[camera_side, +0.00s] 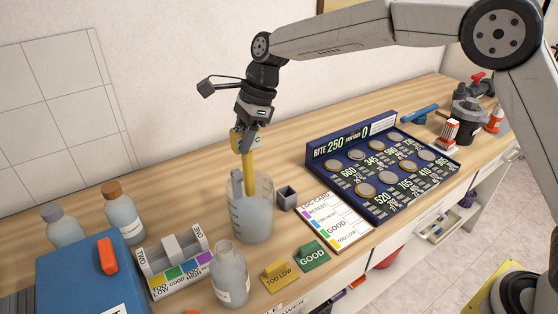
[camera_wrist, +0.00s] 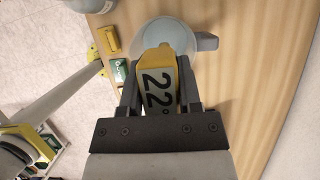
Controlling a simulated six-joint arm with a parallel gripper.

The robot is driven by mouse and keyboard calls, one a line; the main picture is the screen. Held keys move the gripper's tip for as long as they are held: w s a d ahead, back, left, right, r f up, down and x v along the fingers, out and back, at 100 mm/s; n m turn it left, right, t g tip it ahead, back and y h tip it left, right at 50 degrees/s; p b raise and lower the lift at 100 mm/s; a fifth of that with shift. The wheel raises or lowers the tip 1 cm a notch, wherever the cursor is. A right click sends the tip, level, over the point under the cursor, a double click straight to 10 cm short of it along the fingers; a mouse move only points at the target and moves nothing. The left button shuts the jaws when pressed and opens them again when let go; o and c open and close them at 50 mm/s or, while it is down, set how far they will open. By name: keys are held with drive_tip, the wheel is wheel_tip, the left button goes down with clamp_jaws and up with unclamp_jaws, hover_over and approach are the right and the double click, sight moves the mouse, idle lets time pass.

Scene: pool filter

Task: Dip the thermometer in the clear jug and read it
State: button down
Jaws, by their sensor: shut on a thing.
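The clear jug (camera_side: 251,212) stands on the wooden counter, with a greyish liquid in it. My gripper (camera_side: 246,142) is above the jug, shut on the yellow thermometer (camera_side: 248,172). The thermometer points down, with its lower part inside the jug; its tip is hidden, so I cannot tell how deep it goes. In the wrist view the thermometer (camera_wrist: 158,88) sits between my two fingers (camera_wrist: 160,97), and its display reads 22°. The jug (camera_wrist: 165,34) shows beyond it, with its handle to the right.
TOO LOW (camera_side: 279,276) and GOOD (camera_side: 312,256) blocks, a clear bottle (camera_side: 230,274) and a test-strip rack (camera_side: 175,263) stand in front. A blue disc board (camera_side: 383,168) stands further right.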

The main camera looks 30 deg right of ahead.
drive_tip(key=shift+r, duration=3.5)
drive_tip(key=shift+r, duration=0.55)
drive_tip(key=w+d+r, duration=0.2)
drive_tip(key=d+r, duration=0.1)
drive_tip(key=d, duration=0.9)
wheel_tip(320, 180, down, 13)
drive_tip(key=shift+w+f, duration=0.1)
drive_tip(key=shift+f, duration=0.15)
